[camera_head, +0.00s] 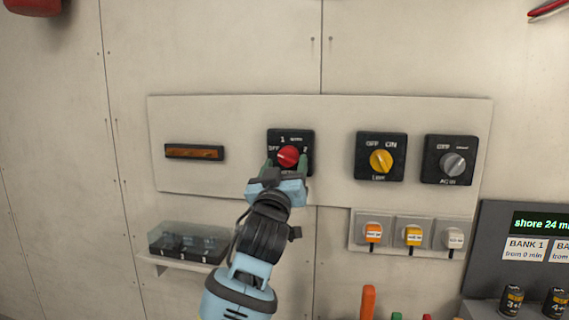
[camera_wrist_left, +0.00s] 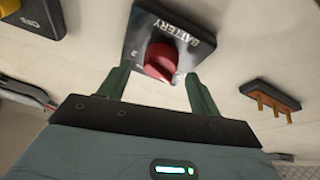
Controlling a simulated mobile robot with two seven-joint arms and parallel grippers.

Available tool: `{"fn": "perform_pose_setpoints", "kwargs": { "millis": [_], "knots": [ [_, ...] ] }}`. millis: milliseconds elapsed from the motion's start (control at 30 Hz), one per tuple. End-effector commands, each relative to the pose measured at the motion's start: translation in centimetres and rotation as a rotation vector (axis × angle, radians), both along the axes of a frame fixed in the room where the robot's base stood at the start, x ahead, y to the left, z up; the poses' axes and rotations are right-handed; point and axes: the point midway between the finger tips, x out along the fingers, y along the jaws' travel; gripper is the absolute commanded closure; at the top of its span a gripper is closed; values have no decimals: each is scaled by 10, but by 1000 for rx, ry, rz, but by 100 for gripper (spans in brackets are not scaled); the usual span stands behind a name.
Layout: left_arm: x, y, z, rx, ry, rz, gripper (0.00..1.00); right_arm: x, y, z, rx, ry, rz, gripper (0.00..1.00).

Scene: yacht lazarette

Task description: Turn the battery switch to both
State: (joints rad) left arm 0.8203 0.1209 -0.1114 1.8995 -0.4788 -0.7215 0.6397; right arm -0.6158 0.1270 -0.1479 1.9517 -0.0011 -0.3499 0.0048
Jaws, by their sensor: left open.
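The battery switch (camera_head: 303,137) is a dark square plate on the pale wall panel, with a red knob (camera_head: 289,156) and the markings OFF, 1 and 2 in view. Its lower part is hidden by my gripper. In the left wrist view the plate (camera_wrist_left: 205,45) reads BATTERY, and the red knob (camera_wrist_left: 160,60) fills its middle. My left gripper (camera_head: 287,167) is open in front of the switch. In the left wrist view its two green fingers (camera_wrist_left: 158,80) stand on either side of the knob, with no clear contact. I cannot tell exactly which marking the knob points to. My right gripper is not in view.
To the right are a yellow-knob switch (camera_head: 381,160) and a grey-knob switch (camera_head: 454,163). Below them sit several tagged sockets (camera_head: 413,236). A clear-lidded box (camera_head: 188,243) stands on a small shelf at lower left. An orange bar (camera_head: 194,152) is left of the battery switch.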

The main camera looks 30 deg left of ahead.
Motion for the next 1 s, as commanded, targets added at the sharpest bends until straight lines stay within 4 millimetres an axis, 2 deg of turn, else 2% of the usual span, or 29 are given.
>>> {"fn": "perform_pose_setpoints", "kwargs": {
  "millis": [200,500,833,1000],
  "knots": [
    [12,3,5,2,0,1,37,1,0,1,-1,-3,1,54],
    [13,4,5,1,0,0,37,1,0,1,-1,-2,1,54],
    [13,4,5,1,1,0,80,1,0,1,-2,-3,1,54],
    [13,4,5,8,3,0,81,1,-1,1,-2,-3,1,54]
  ]
}}
